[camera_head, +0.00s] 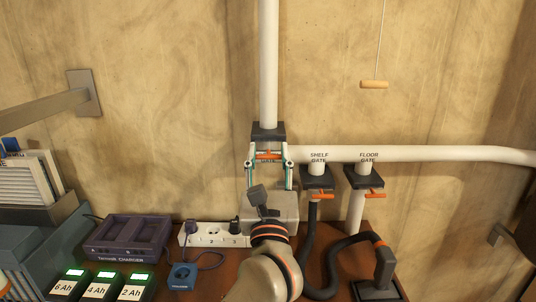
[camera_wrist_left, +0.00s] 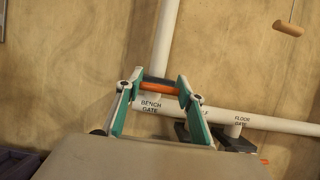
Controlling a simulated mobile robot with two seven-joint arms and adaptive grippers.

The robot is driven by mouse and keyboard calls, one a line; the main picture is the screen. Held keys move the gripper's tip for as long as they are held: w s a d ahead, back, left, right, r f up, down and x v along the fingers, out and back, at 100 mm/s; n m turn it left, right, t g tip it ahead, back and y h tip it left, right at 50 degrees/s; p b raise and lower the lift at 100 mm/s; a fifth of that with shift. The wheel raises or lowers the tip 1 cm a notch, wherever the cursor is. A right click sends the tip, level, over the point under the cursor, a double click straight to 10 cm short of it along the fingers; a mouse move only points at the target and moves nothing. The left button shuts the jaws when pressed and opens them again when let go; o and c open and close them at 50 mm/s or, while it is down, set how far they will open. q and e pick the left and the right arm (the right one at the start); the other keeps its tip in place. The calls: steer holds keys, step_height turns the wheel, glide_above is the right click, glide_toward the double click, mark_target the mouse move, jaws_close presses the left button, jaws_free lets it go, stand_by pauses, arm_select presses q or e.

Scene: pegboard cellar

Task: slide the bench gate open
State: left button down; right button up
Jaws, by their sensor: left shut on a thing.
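The bench gate (camera_head: 268,132) is a dark block at the foot of the white vertical pipe, with an orange handle (camera_head: 267,156) just below it. My left gripper (camera_head: 269,163) is at the gate, with one teal finger on each side of the orange handle, shut on it. In the left wrist view the fingers (camera_wrist_left: 154,93) hold the ends of the orange handle (camera_wrist_left: 160,90), above the "BENCH GATE" label. How far the gate stands open cannot be told. My right gripper is not in view.
The shelf gate (camera_head: 317,182) and floor gate (camera_head: 364,181) hang from the white horizontal pipe (camera_head: 430,154) to the right. A wooden pull handle (camera_head: 374,84) hangs on a cord. A power strip (camera_head: 210,235), charger (camera_head: 130,238) and dark hose (camera_head: 317,260) are on the bench.

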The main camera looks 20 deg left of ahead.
arm_select(q)
steer(key=c, duration=1.3)
jaws_free()
steer(key=shift+o, duration=0.2)
steer(key=shift+s, duration=0.15)
steer(key=v, duration=1.2)
